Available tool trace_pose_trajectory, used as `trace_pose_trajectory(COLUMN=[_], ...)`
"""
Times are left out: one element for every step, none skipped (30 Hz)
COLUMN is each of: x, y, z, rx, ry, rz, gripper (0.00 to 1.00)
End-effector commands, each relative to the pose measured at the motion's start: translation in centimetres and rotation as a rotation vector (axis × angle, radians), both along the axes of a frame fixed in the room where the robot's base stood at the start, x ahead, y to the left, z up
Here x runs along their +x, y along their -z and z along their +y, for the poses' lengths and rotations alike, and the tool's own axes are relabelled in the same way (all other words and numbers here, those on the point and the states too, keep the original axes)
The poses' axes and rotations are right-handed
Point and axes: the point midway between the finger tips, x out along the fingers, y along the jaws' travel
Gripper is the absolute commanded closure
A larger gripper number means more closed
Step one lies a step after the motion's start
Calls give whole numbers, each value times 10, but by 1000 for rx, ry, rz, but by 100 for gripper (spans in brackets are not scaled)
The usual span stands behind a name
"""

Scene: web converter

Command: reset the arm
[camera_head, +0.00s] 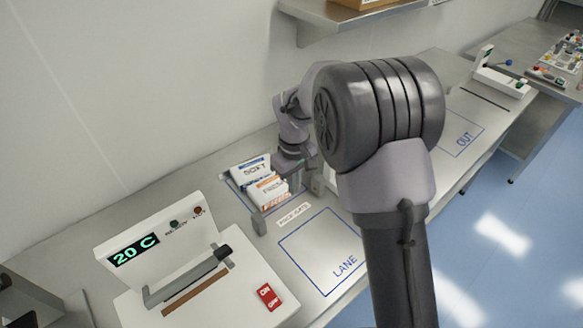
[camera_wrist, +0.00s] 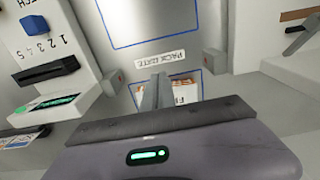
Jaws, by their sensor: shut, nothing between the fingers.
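My arm fills the middle of the head view, reaching up from the bottom edge and bending over to the bench by the wall. My gripper (camera_head: 301,172) points down beside the upright packs at the back of the bench. In the wrist view its fingers (camera_wrist: 155,92) are together with nothing between them. They stand over the area of the packs (camera_wrist: 186,93) and the gate label. A blue-striped pack (camera_head: 250,172) and an orange-striped pack (camera_head: 268,192) stand in a blue-outlined area. My arm hides part of the bench.
The PACK GATE label (camera_head: 293,214) lies between two grey posts (camera_head: 259,225). The outlined LANE area (camera_head: 320,248) is empty where visible. A white box reading 20 C (camera_head: 152,250) stands at left. The OUT area (camera_head: 463,138) is at right. A wall shelf (camera_head: 345,20) hangs above.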

Motion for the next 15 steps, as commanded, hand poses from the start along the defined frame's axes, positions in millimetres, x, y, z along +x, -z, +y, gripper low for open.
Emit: trace_pose_trajectory(x=[0, 0, -1, -3, -7, -15, -24, -36, -56, -73, -91, -117, -136, -156, -180], y=[0, 0, -4, -9, -18, -34, -49, -64, -83, -96, -108, -120, -126, -129, -131], z=[0, 0, -1, -3, -5, -11, -15, -20, -29, -34, -40, -46, -50, -54, -58], rx=[0, 1, 3, 8, 15, 30, 44, 62, 89, 113, 137, 171, 199, 225, 263], ry=[0, 1, 11, 27, 51, 100, 148, 202, 285, 347, 412, 497, 561, 621, 698], rz=[0, -1, -6, -14, -29, -51, -73, -98, -132, -157, -182, -215, -239, -261, -289], gripper=[100, 100, 100, 100, 100, 100, 100, 100, 100, 100, 100, 100, 100, 100, 100])
